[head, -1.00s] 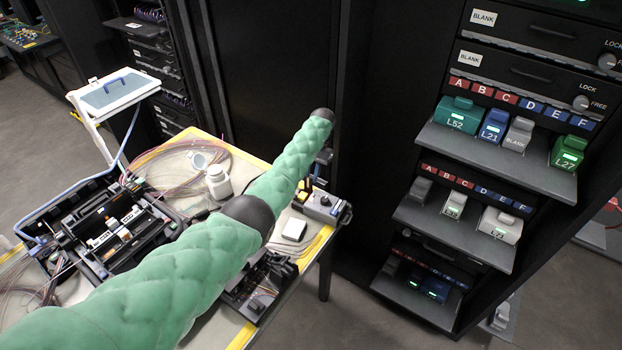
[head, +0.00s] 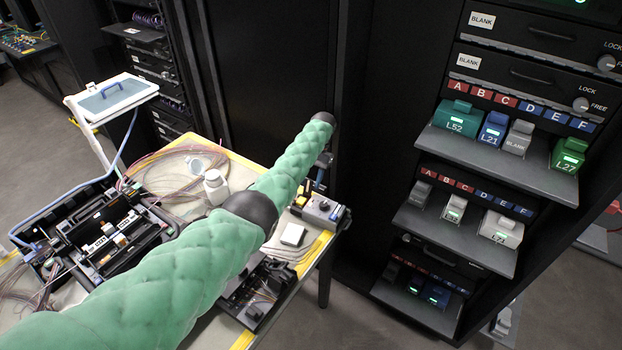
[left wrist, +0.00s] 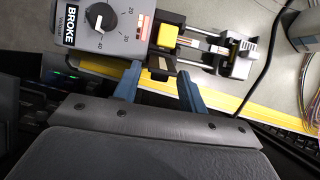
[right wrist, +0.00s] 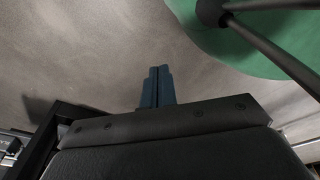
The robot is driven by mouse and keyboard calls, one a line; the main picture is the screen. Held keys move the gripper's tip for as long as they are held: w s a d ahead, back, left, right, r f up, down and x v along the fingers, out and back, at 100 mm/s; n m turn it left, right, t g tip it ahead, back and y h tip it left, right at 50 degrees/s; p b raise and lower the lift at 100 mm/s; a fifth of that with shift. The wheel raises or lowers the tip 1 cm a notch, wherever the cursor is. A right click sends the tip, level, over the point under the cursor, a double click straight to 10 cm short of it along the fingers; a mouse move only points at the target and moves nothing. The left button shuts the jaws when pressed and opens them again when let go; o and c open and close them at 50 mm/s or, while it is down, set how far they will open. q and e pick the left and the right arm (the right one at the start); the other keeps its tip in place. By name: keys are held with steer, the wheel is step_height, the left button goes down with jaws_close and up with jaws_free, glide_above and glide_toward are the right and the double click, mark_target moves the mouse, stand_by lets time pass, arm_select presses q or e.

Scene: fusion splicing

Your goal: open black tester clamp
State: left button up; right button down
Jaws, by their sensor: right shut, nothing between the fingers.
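The grey tester (head: 320,209) sits at the table's right corner. The left wrist view shows its dial, a yellow block (left wrist: 168,36) and a small black clamp piece (left wrist: 161,66) at its near edge. My left gripper (left wrist: 160,88) is open, one blue finger on each side of the black piece; I cannot tell if they touch it. In the head view the left gripper (head: 321,172) is just above and behind the tester, partly hidden by my arm. My right gripper (right wrist: 157,72) is shut and empty over the floor in the right wrist view.
The table (head: 240,170) holds a black splicer (head: 110,235), a white bottle (head: 216,187), loose fibres and a small white box (head: 293,234). A black rack (head: 480,152) with coloured modules stands to the right. A black cable crosses beside the tester in the left wrist view.

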arm_select(q)
steer(key=shift+r, duration=0.1)
steer(key=shift+r, duration=0.15)
steer(key=shift+r+b, duration=0.3)
steer(key=shift+r, duration=0.25)
steer(key=s+d+r+p, duration=0.6)
steer(key=d+r+p, duration=0.2)
steer(key=d+r, duration=0.1)
steer(key=shift+s+d+r, duration=0.15)
steer(key=shift+d, duration=0.2)
arm_select(e)
steer(key=s+d+r, duration=0.2)
steer(key=s+r, duration=0.1)
steer(key=s, duration=0.8)
steer(key=shift+g, duration=0.4)
